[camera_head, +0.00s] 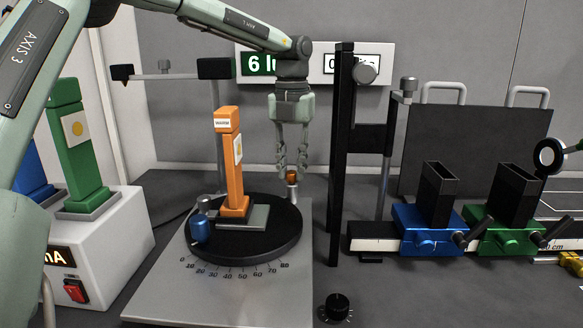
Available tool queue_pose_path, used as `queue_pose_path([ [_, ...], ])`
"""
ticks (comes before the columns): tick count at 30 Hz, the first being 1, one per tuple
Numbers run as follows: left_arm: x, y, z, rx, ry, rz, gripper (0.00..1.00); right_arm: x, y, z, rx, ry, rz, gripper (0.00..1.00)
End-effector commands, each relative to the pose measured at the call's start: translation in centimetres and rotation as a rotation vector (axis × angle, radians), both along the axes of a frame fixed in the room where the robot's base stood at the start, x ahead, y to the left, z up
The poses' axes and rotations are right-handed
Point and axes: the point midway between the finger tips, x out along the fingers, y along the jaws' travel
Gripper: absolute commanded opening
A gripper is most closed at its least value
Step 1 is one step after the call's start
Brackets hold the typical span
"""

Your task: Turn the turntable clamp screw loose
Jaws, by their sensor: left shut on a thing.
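The turntable (270,245) is a black disc on a grey base plate with an angle scale along its front. A small upright screw with a copper-coloured top (292,178) and a pale lower part stands at the disc's right rear edge. I take it for the clamp screw. My left gripper (291,172) reaches down from above, its fingers closed around the top of this screw. The fingers partly cover the copper top. My right gripper is not in view.
An orange post (231,165) and a blue cylinder (200,228) stand on the disc. A black upright (340,150) rises close right of the gripper. A white box with a green post (72,150) stands left. Blue (430,235) and green (502,235) holders sit on a rail at right.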

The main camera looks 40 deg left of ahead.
Motion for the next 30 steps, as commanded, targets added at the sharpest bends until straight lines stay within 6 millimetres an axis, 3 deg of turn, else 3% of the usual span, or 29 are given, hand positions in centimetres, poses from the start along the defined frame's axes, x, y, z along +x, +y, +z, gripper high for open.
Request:
queue_pose_path([
  [15,0.1,0.0,0.1,0.001,-0.003,0.415,0.00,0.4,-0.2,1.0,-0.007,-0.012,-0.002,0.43],
  [30,0.1,0.0,0.1,0.001,-0.004,0.547,0.00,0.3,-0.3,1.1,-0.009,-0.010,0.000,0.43],
])
